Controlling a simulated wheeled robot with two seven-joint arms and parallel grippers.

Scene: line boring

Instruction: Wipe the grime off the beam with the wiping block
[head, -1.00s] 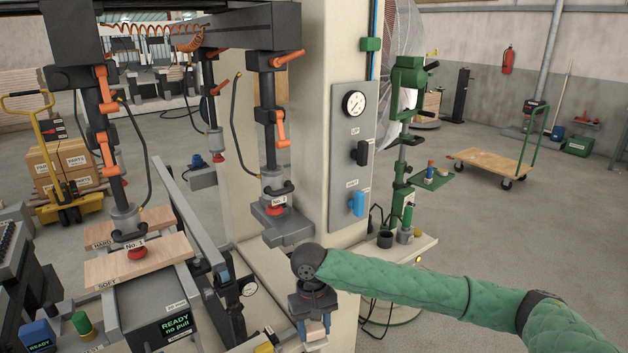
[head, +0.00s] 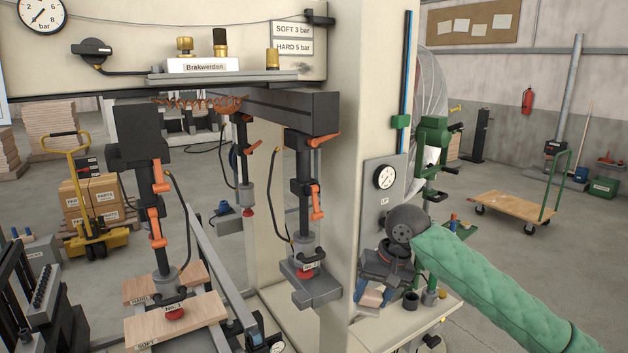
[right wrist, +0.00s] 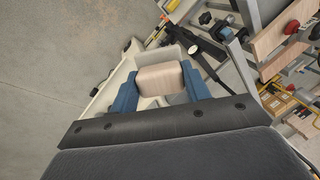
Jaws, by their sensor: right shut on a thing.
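The wiping block (head: 371,296), pale wood with a grey part, is between the blue fingers of my right gripper (head: 375,297). The right wrist view also shows the block (right wrist: 162,80) held between both fingers of the gripper (right wrist: 160,92). The gripper hangs in front of the cream column, below the gauge panel, apart from the beam. The dark beam (head: 270,112) runs across the upper middle, under the cream crosspiece, with drilling-style clamp heads hanging from it. I cannot clearly make out grime on its visible side. My left gripper is out of view.
The cream column (head: 343,150) stands between the beam and my right arm. A clamp head with a grey foot (head: 310,285) hangs left of the gripper. A green drill stand (head: 434,150) is behind it. Wooden boards (head: 190,318) lie at lower left.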

